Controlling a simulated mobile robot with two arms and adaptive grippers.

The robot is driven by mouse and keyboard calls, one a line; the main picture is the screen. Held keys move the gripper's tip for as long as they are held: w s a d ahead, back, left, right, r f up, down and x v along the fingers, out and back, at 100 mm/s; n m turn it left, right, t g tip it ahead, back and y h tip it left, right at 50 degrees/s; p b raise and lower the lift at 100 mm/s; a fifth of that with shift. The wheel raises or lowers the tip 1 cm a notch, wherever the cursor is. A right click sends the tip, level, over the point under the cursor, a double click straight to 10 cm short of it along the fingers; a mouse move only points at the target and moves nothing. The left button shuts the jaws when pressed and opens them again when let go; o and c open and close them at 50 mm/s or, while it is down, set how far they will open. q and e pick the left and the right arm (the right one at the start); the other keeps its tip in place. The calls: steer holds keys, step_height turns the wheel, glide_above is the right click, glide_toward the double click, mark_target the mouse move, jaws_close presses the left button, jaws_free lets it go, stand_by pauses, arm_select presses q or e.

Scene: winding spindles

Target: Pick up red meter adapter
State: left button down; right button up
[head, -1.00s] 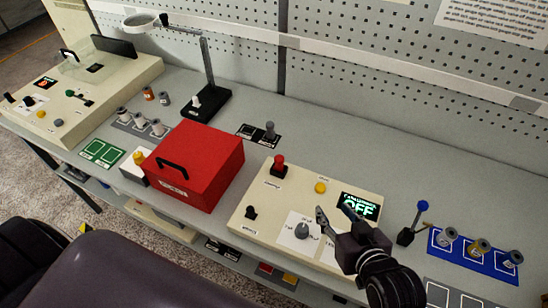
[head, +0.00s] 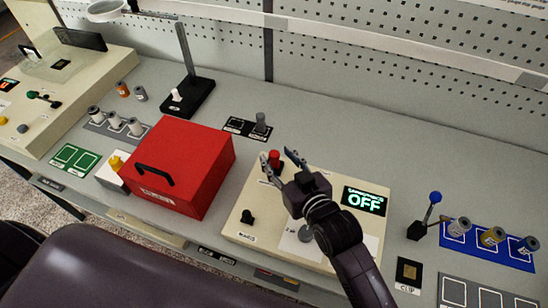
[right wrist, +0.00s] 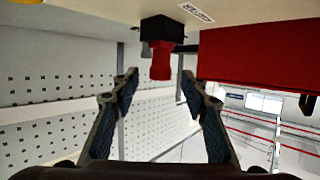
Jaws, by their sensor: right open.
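The red meter adapter (head: 274,156) stands upright in a black socket at the back left of the cream panel (head: 237,207). My right gripper (head: 281,158) is open and empty, its fingertips close to the adapter. In the right wrist view, which shows the scene upside down, the red adapter (right wrist: 160,62) hangs from its black base between and just above the two open fingertips (right wrist: 158,82). I cannot tell whether either finger touches it. My left gripper is not in view.
A red box (head: 185,160) with a black handle stands left of the panel. A grey piece (head: 261,122) stands on a black mat behind it. A blue-knobbed lever (head: 428,210) and a blue tray with spools (head: 505,257) are at the right. The back right of the table is clear.

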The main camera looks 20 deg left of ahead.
steer(key=shift+x, duration=0.85)
steer(key=shift+w+a+f, duration=0.1)
steer(key=shift+w+a, duration=0.2)
steer(key=c, duration=0.4)
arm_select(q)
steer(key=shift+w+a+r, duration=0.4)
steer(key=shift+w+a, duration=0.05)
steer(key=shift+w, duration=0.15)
arm_select(e)
jaws_close()
